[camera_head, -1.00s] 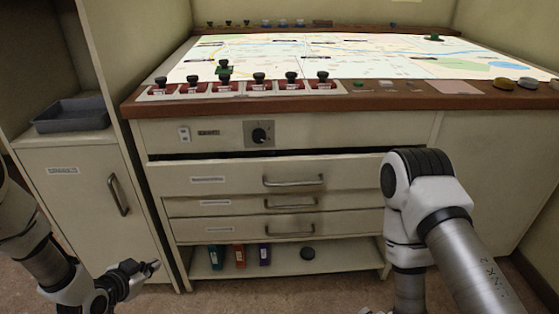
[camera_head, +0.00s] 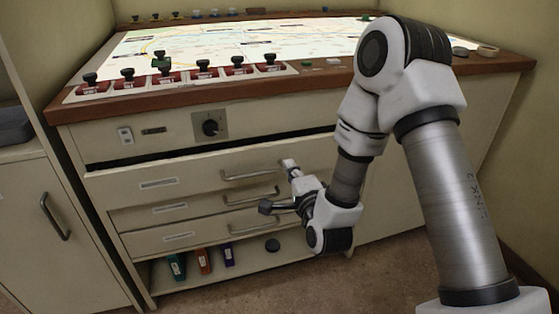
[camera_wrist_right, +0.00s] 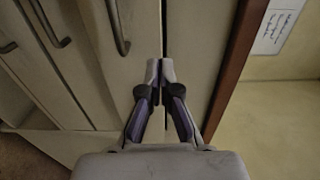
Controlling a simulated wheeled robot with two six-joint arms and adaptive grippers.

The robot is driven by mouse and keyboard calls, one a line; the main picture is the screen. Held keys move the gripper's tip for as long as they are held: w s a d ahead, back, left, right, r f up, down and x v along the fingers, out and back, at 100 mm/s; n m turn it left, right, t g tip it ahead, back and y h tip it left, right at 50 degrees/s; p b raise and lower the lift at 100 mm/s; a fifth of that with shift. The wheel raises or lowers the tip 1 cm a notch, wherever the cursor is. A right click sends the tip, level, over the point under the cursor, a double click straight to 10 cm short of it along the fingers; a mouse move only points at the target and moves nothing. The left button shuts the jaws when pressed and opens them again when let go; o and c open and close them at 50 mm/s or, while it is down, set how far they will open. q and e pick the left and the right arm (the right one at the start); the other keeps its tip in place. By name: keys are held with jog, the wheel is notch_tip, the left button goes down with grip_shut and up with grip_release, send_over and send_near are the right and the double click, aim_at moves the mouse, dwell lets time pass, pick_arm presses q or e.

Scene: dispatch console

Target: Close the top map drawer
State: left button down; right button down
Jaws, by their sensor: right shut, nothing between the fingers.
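The top map drawer (camera_head: 200,176) is the cream drawer with a label and a bar handle (camera_head: 250,173). It stands slightly out, with a dark gap along its top edge. My right gripper (camera_head: 288,165) is at the right part of its front, right of the handle. In the right wrist view the shut, empty fingers (camera_wrist_right: 161,68) are close to the drawer's upper edge, beside its handle (camera_wrist_right: 118,28). I cannot tell whether they touch the front. My left gripper is out of view.
Two lower drawers (camera_head: 180,213) look flush, with an open shelf (camera_head: 205,278) of coloured binders below. A cabinet (camera_head: 50,225) stands at the left.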

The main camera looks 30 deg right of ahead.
aim_at(277, 146)
jog(key=b+x, duration=0.1)
jog(key=x, duration=0.6)
jog(key=shift+w+d, duration=0.1)
jog(key=shift+w, duration=0.4)
jog(key=shift+d, duration=0.1)
jog(key=shift+w+d+r, duration=0.1)
jog(key=shift+w, duration=0.35)
jog(key=shift+x, duration=0.8)
jog(key=shift+s, duration=0.1)
